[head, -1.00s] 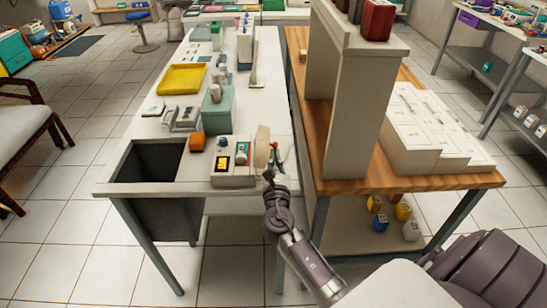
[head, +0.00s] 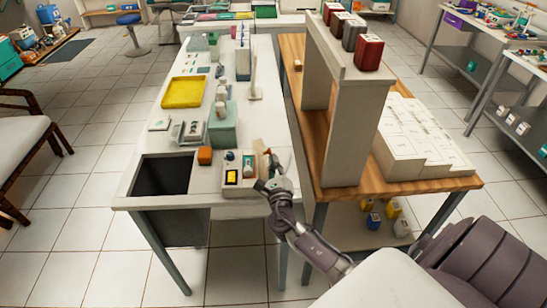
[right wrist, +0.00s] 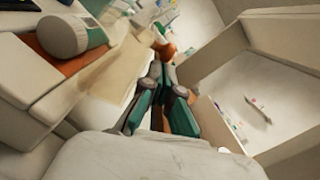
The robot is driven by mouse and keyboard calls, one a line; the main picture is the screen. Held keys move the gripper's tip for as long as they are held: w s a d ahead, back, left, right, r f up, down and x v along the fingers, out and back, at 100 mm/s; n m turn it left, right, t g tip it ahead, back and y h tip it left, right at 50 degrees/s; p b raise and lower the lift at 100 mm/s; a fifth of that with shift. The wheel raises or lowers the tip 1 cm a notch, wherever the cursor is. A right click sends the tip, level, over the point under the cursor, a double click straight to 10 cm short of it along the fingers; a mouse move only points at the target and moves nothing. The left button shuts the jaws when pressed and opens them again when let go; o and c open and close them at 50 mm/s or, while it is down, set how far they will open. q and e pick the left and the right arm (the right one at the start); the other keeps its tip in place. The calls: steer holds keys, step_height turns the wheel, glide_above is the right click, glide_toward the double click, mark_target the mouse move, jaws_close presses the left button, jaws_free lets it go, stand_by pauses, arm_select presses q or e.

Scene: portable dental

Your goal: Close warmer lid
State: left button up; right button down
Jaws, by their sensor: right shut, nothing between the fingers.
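The warmer (head: 240,188) is a small pale box with a yellow-and-dark display, near the front right corner of the white table. Its beige lid (head: 261,160) stands raised along the right side; the lid also shows in the right wrist view (right wrist: 112,75). A white-and-green cylinder (right wrist: 75,36) sits in the warmer. My right gripper (head: 273,164) is just right of the lid, on its outer side. Its green-and-dark fingers (right wrist: 160,62) are shut and empty. Whether they touch the lid I cannot tell. My left gripper is not in view.
A dark open bin (head: 162,175) is at the table's front left. A wooden-topped table (head: 400,186) with a tall beige shelf (head: 352,130) stands close on the right.

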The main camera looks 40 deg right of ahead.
mark_target(261, 158)
steer(key=n+p, duration=0.2)
steer(key=a+r+n+p, duration=0.1)
steer(key=n+p, duration=0.1)
steer(key=w+r+n+p, duration=0.1)
steer(key=n+p, duration=0.1)
steer(key=shift+w+a+r+y, duration=0.1)
steer(key=shift+a+r+y, duration=0.15)
steer(key=shift+a+y, duration=0.15)
steer(key=shift+w+a+n+p, duration=0.25)
steer(key=shift+a+n+p, duration=0.1)
steer(key=shift+n+p, duration=0.55)
steer(key=shift+w+a+n, duration=0.1)
steer(key=shift+a+n, duration=0.15)
steer(key=shift+n, duration=0.15)
steer(key=shift+w+a+p, duration=0.15)
steer(key=shift+a+p, duration=0.05)
steer(key=shift+p, duration=0.15)
steer(key=shift+w+a+f, duration=0.1)
steer(key=shift+w+a, duration=0.25)
steer(key=shift+a, duration=0.2)
steer(key=shift+w+a+f, duration=0.1)
steer(key=shift+w+a, duration=0.2)
steer(key=shift+a, duration=0.2)
steer(key=shift+a, duration=0.1)
